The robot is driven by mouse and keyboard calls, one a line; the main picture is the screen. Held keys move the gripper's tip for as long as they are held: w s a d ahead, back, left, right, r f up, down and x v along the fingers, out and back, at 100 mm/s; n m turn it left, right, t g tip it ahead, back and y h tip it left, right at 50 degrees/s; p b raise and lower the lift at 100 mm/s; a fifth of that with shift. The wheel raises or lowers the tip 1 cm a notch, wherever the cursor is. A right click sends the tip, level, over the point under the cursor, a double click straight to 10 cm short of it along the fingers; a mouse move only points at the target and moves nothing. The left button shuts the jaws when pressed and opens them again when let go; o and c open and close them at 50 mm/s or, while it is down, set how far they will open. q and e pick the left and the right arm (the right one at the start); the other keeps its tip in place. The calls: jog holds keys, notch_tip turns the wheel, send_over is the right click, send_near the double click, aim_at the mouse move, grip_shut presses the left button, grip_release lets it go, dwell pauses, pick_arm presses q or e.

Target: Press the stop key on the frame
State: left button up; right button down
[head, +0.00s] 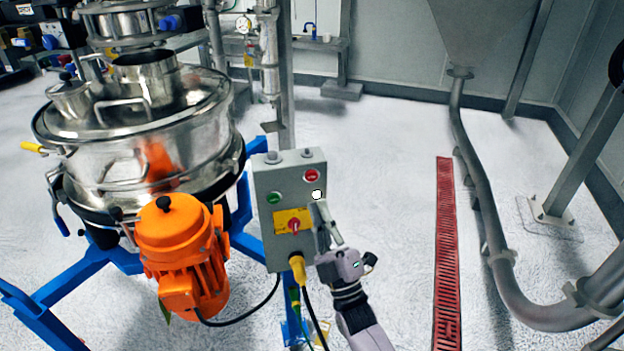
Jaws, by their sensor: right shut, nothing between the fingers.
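A grey control box (286,236) is mounted on a post of the blue frame (240,238). It carries a red stop key (312,175) at its upper right, a green key (274,198) at its left, and a red rotary switch (294,225) on a yellow plate. My right gripper (318,202) is shut and empty in front of the box's right side. Its fingertips are just below the stop key, near a white round spot (317,194). I cannot tell whether they touch the box. My left gripper is not in view.
The steel sifter (150,150) and its orange motor (180,250) stand left of the box. Black cables hang below it. A red floor grate (446,260) and a curved grey pipe (485,200) lie to the right. The floor between box and grate is clear.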

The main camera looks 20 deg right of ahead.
aim_at(312, 176)
jog(key=shift+w+d+b, duration=0.1)
jog(key=shift+w+b, duration=1.5)
jog(key=shift+w, duration=1.85)
jog(key=shift+w, duration=0.15)
jog(key=shift+w+b, duration=0.25)
jog(key=shift+b, duration=0.05)
